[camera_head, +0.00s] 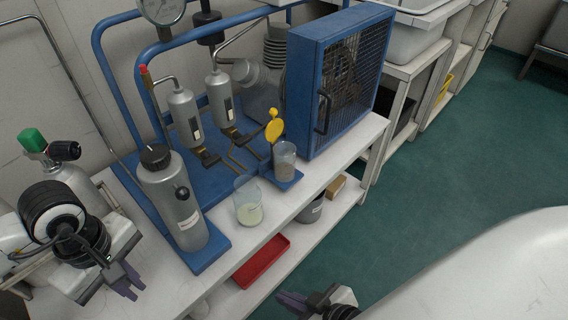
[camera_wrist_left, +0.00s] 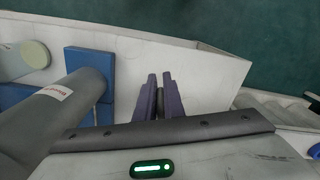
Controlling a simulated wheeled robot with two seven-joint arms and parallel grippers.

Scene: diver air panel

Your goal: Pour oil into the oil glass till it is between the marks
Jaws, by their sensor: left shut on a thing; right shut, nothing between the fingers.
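A clear beaker (camera_head: 248,203) with pale yellowish liquid in its lower part stands upright on the white bench. It also shows in the left wrist view (camera_wrist_left: 25,60). A smaller clear glass cup (camera_head: 284,163), which looks like the oil glass, stands on a blue foot under a yellow disc (camera_head: 274,130); its marks and level are too small to read. My left gripper (camera_head: 132,286) is low at the left, apart from both. Its fingers (camera_wrist_left: 160,95) are nearly together on something I cannot make out. My right gripper (camera_head: 300,302) is shut and empty at the bottom.
A grey bottle (camera_head: 172,200) with a black cap stands on a blue base between my left gripper and the beaker. Two grey cylinders and a blue caged unit (camera_head: 335,75) stand behind. A red tray (camera_head: 261,262) lies on the lower shelf.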

